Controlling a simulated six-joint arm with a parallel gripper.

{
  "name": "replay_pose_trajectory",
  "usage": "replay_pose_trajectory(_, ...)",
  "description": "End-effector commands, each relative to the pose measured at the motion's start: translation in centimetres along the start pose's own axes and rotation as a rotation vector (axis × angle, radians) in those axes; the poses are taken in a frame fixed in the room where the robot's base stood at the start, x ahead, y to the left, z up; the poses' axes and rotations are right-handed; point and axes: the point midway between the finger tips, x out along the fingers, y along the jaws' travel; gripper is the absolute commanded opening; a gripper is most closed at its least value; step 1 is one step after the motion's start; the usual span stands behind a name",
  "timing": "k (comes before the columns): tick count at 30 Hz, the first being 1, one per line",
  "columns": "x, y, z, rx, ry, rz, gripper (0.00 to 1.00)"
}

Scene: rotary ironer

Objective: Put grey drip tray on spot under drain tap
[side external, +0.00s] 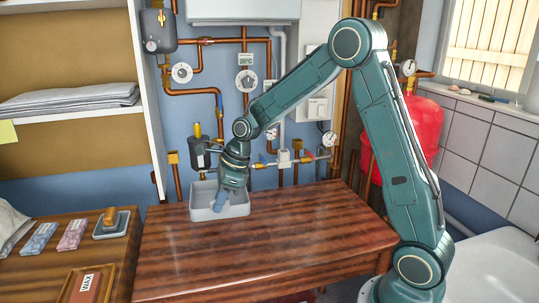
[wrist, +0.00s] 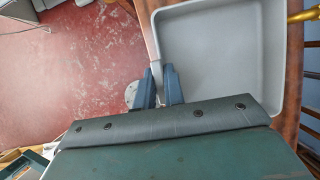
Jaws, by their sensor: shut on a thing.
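The grey drip tray (side external: 238,210) is a shallow rectangular open tray at the back left of the wooden table. In the wrist view the empty tray (wrist: 222,60) fills the upper right. My gripper (side external: 221,203) points down at the tray, and its blue fingers (wrist: 160,82) are shut on the tray's side wall. I cannot tell whether the tray rests on the table or hangs just above it. A dark cylindrical fitting with a yellow top (side external: 199,150), perhaps the drain tap, is on the wall pipes behind the tray. No marked spot shows; the tray may cover it.
The wooden table (side external: 270,245) is clear in front and to the right. Copper pipes, gauges and valves (side external: 290,160) line the wall close behind. A brass part (wrist: 303,15) is near the tray's corner. A side bench (side external: 60,262) with small items stands left; a red tank (side external: 422,125) stands right.

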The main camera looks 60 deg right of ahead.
Motion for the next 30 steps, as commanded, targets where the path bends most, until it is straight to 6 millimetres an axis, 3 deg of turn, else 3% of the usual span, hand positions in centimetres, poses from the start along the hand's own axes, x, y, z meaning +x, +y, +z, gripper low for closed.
replay_pose_trajectory(8,2.1,-5.6,-3.7,-0.005,0.01,0.003,0.0)
replay_pose_trajectory(18,5.3,-13.0,-11.3,-0.028,0.01,0.013,0.0)
replay_pose_trajectory(24,7.0,-16.1,-16.2,-0.042,0.005,0.018,0.0)
replay_pose_trajectory(30,8.0,-17.8,-19.3,-0.054,-0.002,0.019,0.0)
